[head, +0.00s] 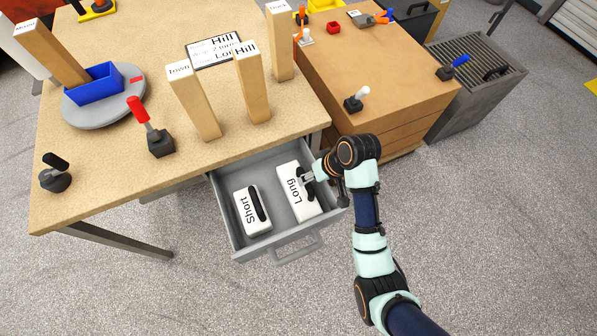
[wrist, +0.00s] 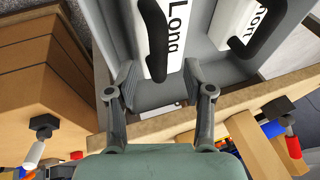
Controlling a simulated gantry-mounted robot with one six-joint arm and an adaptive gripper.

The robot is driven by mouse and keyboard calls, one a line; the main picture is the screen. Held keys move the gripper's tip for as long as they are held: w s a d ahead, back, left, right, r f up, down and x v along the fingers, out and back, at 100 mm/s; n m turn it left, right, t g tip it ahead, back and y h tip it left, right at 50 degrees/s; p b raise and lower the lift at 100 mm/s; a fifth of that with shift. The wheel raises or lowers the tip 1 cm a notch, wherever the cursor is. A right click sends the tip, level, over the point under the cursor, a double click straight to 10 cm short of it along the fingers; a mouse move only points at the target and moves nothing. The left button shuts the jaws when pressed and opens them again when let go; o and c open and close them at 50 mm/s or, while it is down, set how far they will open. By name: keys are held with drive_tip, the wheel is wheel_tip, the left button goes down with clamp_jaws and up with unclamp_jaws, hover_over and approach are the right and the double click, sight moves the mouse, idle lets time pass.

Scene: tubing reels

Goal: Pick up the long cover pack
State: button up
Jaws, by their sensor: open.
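The long cover pack (head: 305,208) is a white block with a black grip on top and the word "Long". It lies in the right part of the open grey drawer (head: 278,241). My gripper (head: 308,174) is over its right side in the head view, partly hiding it. In the wrist view the long cover pack (wrist: 178,58) lies ahead, its near end between the lines of my fingers. My gripper (wrist: 160,68) is open, one finger on each side of that end. Whether the fingers touch the pack, I cannot tell.
The short cover pack (head: 246,223), also white with a black grip, lies left of the long one in the drawer. The drawer walls are close around both. The table (head: 110,190) edge is behind the drawer, and a wooden cabinet (head: 375,75) stands to the right.

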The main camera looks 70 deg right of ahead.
sight(299, 189)
drive_tip(key=b+x, duration=0.3)
drive_tip(key=x, duration=0.2)
drive_tip(key=shift+w+d+f, duration=0.1)
drive_tip(key=shift+w+d, duration=0.05)
drive_tip(key=shift+d, duration=0.05)
clamp_jaws()
